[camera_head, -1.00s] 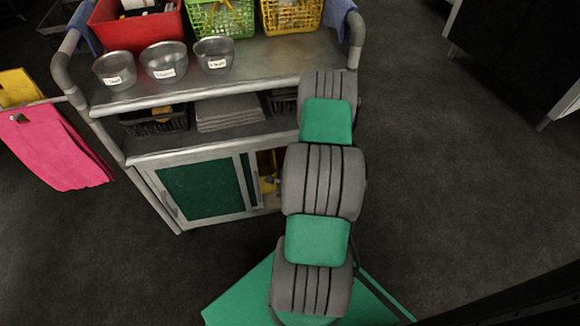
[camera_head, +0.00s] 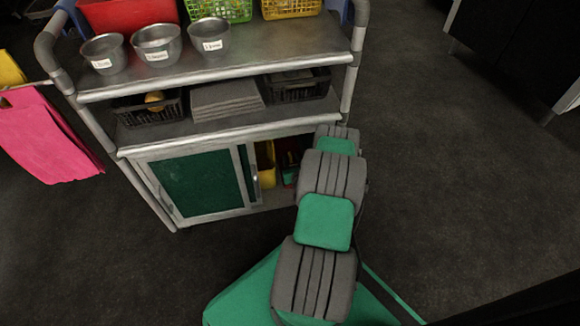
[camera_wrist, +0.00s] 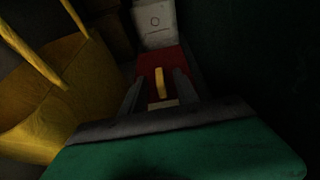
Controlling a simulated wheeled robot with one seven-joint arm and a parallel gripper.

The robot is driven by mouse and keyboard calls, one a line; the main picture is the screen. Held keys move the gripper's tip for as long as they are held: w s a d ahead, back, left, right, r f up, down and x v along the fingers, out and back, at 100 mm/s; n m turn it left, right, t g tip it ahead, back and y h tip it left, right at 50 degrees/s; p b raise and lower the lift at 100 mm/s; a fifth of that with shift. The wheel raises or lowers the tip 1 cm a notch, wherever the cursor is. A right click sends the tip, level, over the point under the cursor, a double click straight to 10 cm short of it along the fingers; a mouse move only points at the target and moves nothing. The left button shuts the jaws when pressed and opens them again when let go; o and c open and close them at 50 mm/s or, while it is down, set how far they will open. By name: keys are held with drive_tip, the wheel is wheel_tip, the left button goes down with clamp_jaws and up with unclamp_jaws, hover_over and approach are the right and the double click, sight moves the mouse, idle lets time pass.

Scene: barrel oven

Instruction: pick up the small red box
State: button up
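In the wrist view, a red box (camera_wrist: 173,60) with a yellow strip on its face lies straight ahead in the dim cabinet. My gripper (camera_wrist: 160,78) is open, with its two grey fingers apart in front of the red box, one toward each side. I cannot tell whether the fingertips reach past its near face. In the head view, my arm goes to the open right part of the cart's lower cabinet, and my gripper is hidden there. A small patch of red (camera_head: 290,177) shows beside the arm; I cannot tell if it is the same box.
A yellow bin (camera_wrist: 60,105) stands close on the left in the wrist view. A pale block (camera_wrist: 155,20) is behind the red box. The right side is dark. The cart (camera_head: 230,142) has a green cabinet door (camera_head: 200,183) left of the opening. Metal bowls (camera_head: 157,45) stand on top.

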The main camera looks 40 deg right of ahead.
clamp_jaws()
idle(0.3)
idle(1.1)
